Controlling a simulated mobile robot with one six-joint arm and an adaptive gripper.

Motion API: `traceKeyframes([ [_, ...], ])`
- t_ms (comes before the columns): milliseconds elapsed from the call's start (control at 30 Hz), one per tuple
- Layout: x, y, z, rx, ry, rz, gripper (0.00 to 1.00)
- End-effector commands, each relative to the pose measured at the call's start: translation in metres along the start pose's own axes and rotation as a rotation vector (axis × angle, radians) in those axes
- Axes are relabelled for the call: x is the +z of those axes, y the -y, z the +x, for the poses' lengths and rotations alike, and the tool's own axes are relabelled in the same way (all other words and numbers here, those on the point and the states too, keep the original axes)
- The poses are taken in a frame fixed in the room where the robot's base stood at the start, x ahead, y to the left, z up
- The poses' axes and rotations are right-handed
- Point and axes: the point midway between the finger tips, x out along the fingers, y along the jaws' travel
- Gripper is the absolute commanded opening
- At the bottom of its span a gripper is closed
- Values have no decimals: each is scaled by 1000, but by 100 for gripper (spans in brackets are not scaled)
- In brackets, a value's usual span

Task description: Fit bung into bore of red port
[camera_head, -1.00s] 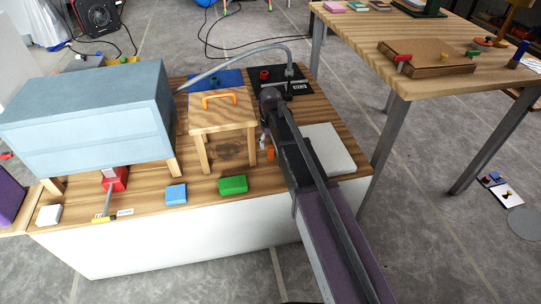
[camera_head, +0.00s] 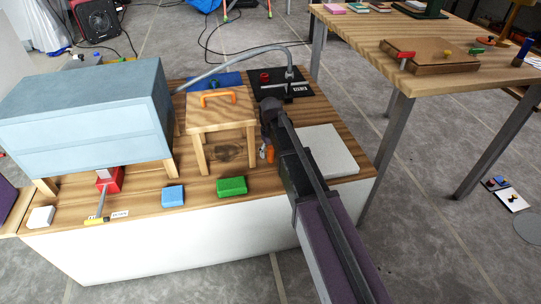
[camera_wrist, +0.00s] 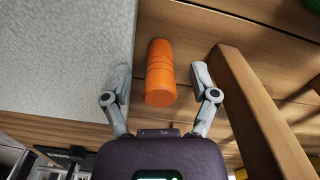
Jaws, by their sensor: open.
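An orange ribbed cylinder, which looks like the bung (camera_wrist: 161,74), stands or lies on the wooden top between my gripper's fingers in the wrist view. It also shows as a small orange piece in the head view (camera_head: 270,154). My gripper (camera_wrist: 161,82) is open, with one finger on each side of the cylinder and a gap on both sides. In the head view, my arm hides most of the gripper. A small red round fitting, likely the red port (camera_head: 264,77), sits on a black board (camera_head: 293,91) at the back; its bore cannot be made out.
A wooden stool with an orange handle (camera_head: 219,98) stands close left of my gripper. A pale grey slab (camera_head: 327,152) lies to its right. A curved grey spout (camera_head: 240,55) arches over the back. Green (camera_head: 231,186) and blue (camera_head: 173,196) blocks lie in front.

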Motion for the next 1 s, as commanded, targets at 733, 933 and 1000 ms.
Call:
traceKeyframes([
  [733,0,0,0,0,0,0,0],
  [933,0,0,-1,0,0,0,0],
  [1000,0,0,-3,0,0,0,0],
])
